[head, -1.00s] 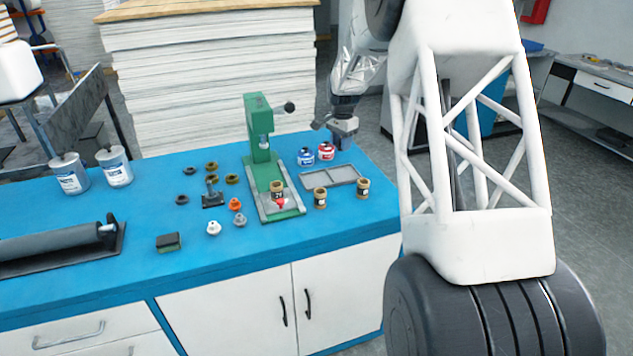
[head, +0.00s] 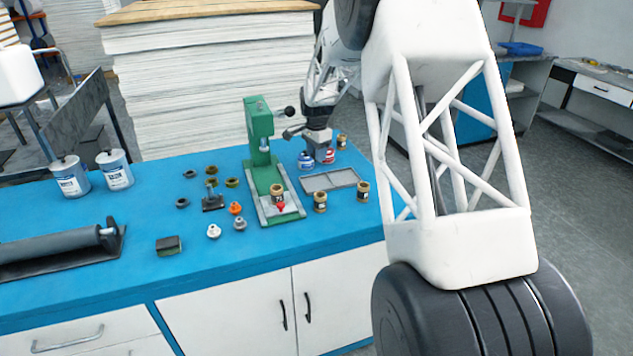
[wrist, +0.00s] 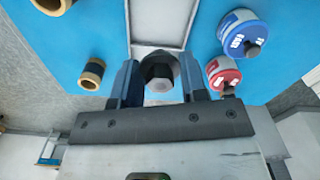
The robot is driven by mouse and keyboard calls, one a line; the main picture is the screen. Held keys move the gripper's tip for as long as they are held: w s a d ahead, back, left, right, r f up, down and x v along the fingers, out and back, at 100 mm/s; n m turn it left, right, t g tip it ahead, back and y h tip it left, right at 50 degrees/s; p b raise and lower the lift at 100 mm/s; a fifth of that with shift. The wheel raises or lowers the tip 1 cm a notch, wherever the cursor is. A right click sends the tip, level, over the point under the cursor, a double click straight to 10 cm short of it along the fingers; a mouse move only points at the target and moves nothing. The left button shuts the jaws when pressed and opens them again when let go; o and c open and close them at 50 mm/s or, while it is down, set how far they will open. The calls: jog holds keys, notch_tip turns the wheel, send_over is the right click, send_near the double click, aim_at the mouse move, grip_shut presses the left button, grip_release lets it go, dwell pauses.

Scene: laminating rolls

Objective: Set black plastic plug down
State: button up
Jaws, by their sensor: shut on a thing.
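My gripper (wrist: 160,88) is shut on the black plastic plug (wrist: 160,70). In the wrist view the plug sits between the two fingers, its dark faceted end and paler round middle showing. In the head view my gripper (head: 318,145) is at the back right of the blue table, behind or above the blue and red tins; the plug cannot be made out there. The grey shallow tray (head: 330,180) lies in front of the gripper, and its edge shows beyond the plug in the wrist view (wrist: 162,22).
The blue tin (head: 305,160) and red tin (head: 327,157) stand close to my gripper. Brown cores stand by the tray (head: 320,202) and at the back right (head: 342,141). The green press (head: 262,150) is to the left. Several small plugs and rings lie left of it.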

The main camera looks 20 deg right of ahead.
send_over(316, 184)
jog(key=shift+f, duration=2.85)
jog(key=shift+f, duration=1.9)
jog(key=shift+f, duration=0.15)
jog(key=o, duration=0.9)
jog(key=shift+d, duration=0.1)
notch_tip(316, 184, up, 12)
jog(key=shift+r, duration=0.2)
